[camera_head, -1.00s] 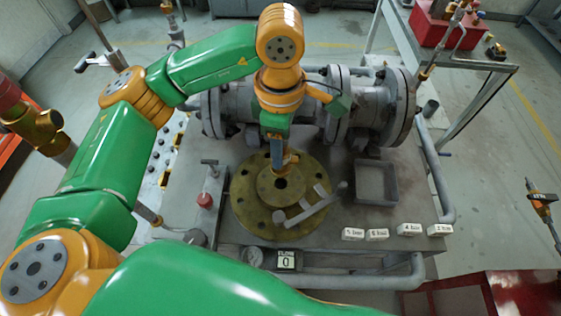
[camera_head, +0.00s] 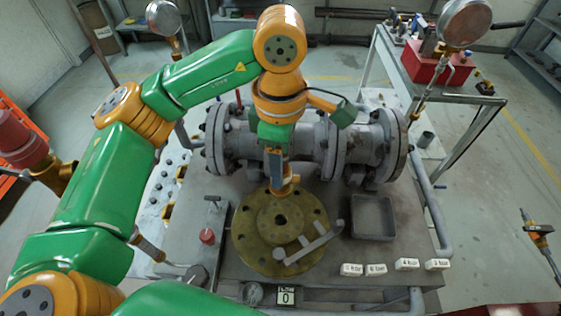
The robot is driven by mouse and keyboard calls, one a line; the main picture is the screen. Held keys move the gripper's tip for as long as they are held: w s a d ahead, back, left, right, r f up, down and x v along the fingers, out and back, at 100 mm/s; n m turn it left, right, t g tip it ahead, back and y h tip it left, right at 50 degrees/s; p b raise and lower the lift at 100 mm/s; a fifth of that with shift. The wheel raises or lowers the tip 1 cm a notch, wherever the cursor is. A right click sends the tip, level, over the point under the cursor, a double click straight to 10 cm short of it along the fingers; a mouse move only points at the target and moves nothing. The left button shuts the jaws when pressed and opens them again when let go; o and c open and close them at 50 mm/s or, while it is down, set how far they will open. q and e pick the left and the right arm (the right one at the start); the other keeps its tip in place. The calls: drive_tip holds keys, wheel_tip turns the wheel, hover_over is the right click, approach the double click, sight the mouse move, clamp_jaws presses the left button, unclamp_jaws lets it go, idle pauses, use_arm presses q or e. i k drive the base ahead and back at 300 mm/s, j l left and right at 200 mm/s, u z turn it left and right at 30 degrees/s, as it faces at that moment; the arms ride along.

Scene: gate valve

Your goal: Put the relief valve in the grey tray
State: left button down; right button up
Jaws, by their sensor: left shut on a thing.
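My left gripper (camera_head: 277,178) points down over the far edge of the round brass flange (camera_head: 254,243). It is shut on a small brass-coloured piece (camera_head: 285,190), which looks like the relief valve. The fingers and the arm hide much of it, and I cannot tell whether it is clear of the flange. The grey tray (camera_head: 372,238) is a square, shallow box on the bench to the right of the flange, and it looks empty. My right gripper is not in view.
A grey lever-like part (camera_head: 308,250) lies across the flange's right side. The large grey pipe valve (camera_head: 375,150) stands behind. White labelled blocks (camera_head: 407,264) sit on the front right edge. A small red-knobbed valve (camera_head: 207,236) is left of the flange.

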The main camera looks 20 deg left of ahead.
sight(378, 223)
drive_tip(key=k+l, duration=0.15)
drive_tip(key=k, duration=0.2)
drive_tip(key=i+l, duration=0.2)
drive_tip(key=l, duration=0.15)
drive_tip(key=i+l, duration=0.2)
drive_tip(key=l, duration=0.2)
drive_tip(key=i+l, duration=0.2)
drive_tip(key=l, duration=0.15)
